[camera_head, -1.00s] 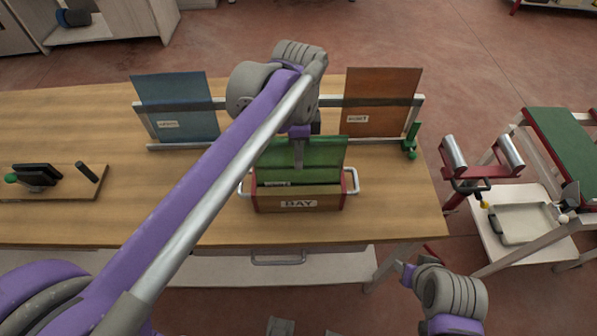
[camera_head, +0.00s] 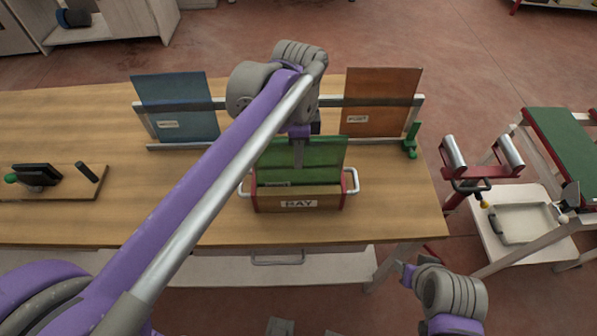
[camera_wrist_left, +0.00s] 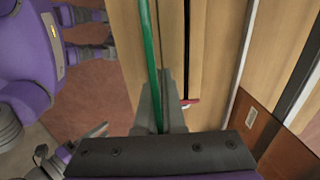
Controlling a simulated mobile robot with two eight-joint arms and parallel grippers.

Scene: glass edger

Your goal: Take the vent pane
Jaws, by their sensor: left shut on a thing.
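A green pane (camera_head: 318,153) stands upright in the wooden box marked BAY (camera_head: 270,199) at the middle of the table. Its small label is too small to read, so I cannot tell whether it is the vent pane. My left gripper (camera_head: 299,162) points down from above and is shut on the green pane's upper edge. In the left wrist view the pane (camera_wrist_left: 150,55) shows edge-on, running between the fingers (camera_wrist_left: 158,115). A blue pane (camera_head: 176,105) and an orange pane (camera_head: 381,98) stand in the rack behind. My right gripper (camera_head: 405,272) is off the table's front edge.
The rack's metal rail (camera_head: 333,102) runs behind the box, with a green post (camera_head: 411,139) at its right end. A stand with a dark device (camera_head: 37,175) is at the left. A trolley (camera_head: 535,195) stands right of the table. Table space left of the box is clear.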

